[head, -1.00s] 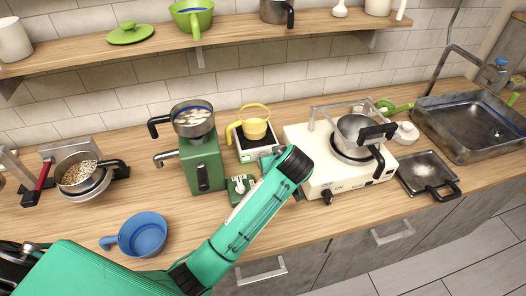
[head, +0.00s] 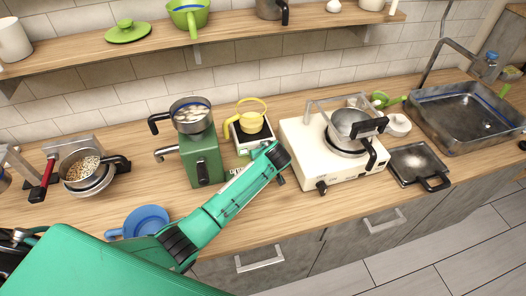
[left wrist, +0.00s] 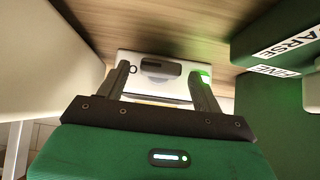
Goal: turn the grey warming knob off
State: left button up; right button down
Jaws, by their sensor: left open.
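The warmer (head: 246,143) is a small white unit with a dark top under a yellow pot (head: 250,123). In the left wrist view its white front (left wrist: 143,90) carries a dark grey elongated knob (left wrist: 161,68), which lies crosswise in the picture. A green light (left wrist: 205,76) glows beside the knob. My left gripper (left wrist: 158,77) is open, its two fingers pointing at the front with the knob between them in the picture; I cannot tell whether they touch it. In the head view my left arm hides the knob and the fingers. My right gripper is not in view.
A green grinder (head: 202,160) stands left of the warmer, and a white stove (head: 318,170) with a steel pot (head: 349,123) stands right. The sink (head: 470,115) is far right.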

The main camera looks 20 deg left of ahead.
pick_arm(q)
jog(key=c, duration=1)
jog(key=shift+f, duration=0.1)
jog(key=shift+s+a+f+n+t+h+b, duration=0.1)
jog(key=shift+s+a+n+t+h+b, duration=0.05)
jog(key=shift+n+t+h+b, duration=0.35)
jog(key=shift+s+a+f+n+t+h+b, duration=0.15)
jog(key=shift+n+t+h+b, duration=0.15)
jog(key=shift+h+b, duration=0.3)
jog(key=shift+a+n+t+h+b, duration=0.25)
jog(key=shift+n+t+h+b, duration=0.45)
jog(key=shift+t+h, duration=0.2)
jog(key=shift+r, duration=0.1)
